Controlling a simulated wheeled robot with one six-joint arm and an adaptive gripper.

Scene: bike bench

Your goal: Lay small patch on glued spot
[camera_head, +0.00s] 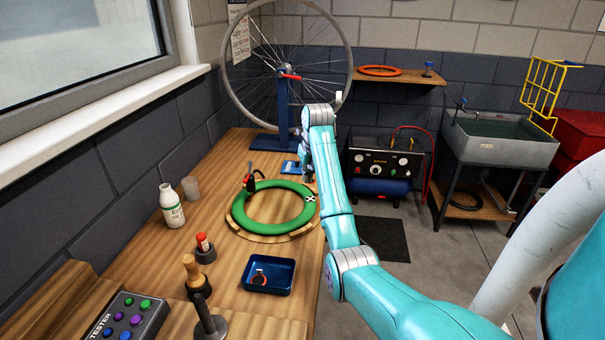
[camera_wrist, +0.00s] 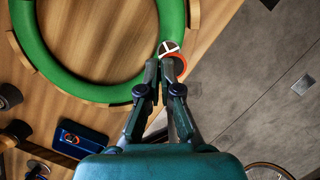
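The green tube (camera_head: 244,222) lies in a ring on the wooden bench. A white cross mark (camera_head: 310,198) is on its right side; the mark also shows in the wrist view (camera_wrist: 168,47), just beyond my fingertips. My gripper (camera_wrist: 164,69) is above that side of the tube, its fingers close together. An orange-rimmed small patch (camera_wrist: 181,65) shows at the fingertips, reaching past the tube's outer edge, and appears held. Its inner part is mostly hidden by the fingers. Contact with the tube cannot be told. My arm partly hides the gripper in the head view.
A blue tray (camera_head: 247,287) with another orange-rimmed patch (camera_head: 260,277) stands nearer on the bench. A white bottle (camera_head: 172,206), a red-capped pot (camera_head: 203,246) and a wooden-handled tool (camera_head: 195,276) stand at left. The wheel stand (camera_head: 284,112) is behind.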

